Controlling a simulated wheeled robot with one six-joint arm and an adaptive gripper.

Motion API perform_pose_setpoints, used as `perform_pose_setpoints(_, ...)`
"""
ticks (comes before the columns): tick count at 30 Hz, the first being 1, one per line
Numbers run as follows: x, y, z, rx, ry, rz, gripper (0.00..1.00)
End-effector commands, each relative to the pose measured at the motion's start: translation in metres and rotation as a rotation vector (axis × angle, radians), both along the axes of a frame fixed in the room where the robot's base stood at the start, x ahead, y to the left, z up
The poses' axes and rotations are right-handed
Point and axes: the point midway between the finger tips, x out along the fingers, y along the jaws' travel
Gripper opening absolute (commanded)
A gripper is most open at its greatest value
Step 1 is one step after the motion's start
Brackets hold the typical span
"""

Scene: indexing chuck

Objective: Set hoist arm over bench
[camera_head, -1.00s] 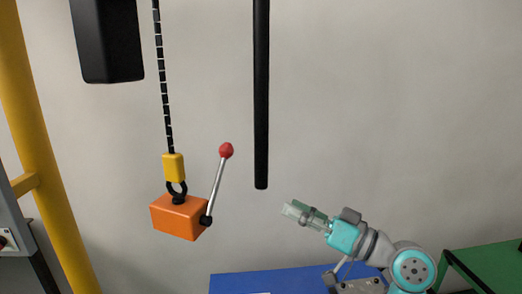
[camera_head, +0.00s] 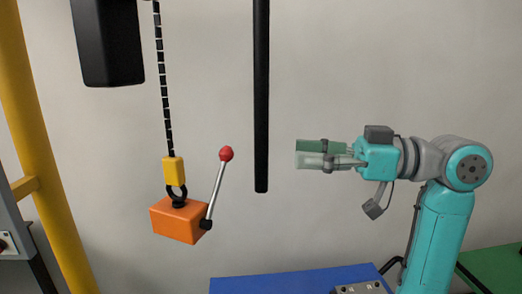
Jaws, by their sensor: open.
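An orange block (camera_head: 179,221) hangs from a black hook under a yellow coupling (camera_head: 173,171) on a black chain (camera_head: 163,80). A lever with a red knob (camera_head: 226,154) rises from the block's right side. A black hoist body (camera_head: 108,42) is at the top left. A yellow post (camera_head: 44,150) stands at the far left. The hoist arm itself cannot be made out. My gripper (camera_head: 300,154) is open and empty, pointing left, to the right of the black hanging bar (camera_head: 261,100) and apart from it.
A blue bench top (camera_head: 270,284) lies below, with a grey plate (camera_head: 358,287) on it near my arm. A green surface (camera_head: 492,264) is at the lower right. A grey panel (camera_head: 15,225) stands at the lower left. The hanging bar is between my gripper and the lever.

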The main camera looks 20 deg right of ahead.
Motion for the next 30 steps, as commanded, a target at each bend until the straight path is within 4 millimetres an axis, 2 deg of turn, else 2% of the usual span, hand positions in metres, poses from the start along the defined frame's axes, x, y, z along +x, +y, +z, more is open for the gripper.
perform_pose_setpoints(6,0.02,0.035,0.0,0.001,0.0,0.004,0.5)
perform_pose_setpoints(12,0.034,0.058,0.0,0.003,0.001,0.002,0.5)
perform_pose_setpoints(18,0.04,0.068,0.0,0.003,0.001,0.0,0.5)
perform_pose_setpoints(26,0.041,0.069,0.0,0.002,0.0,-0.001,0.5)
perform_pose_setpoints(27,0.041,0.069,0.0,0.002,0.0,-0.001,0.45)
perform_pose_setpoints(30,0.041,0.069,0.0,0.002,0.0,-0.001,0.2)
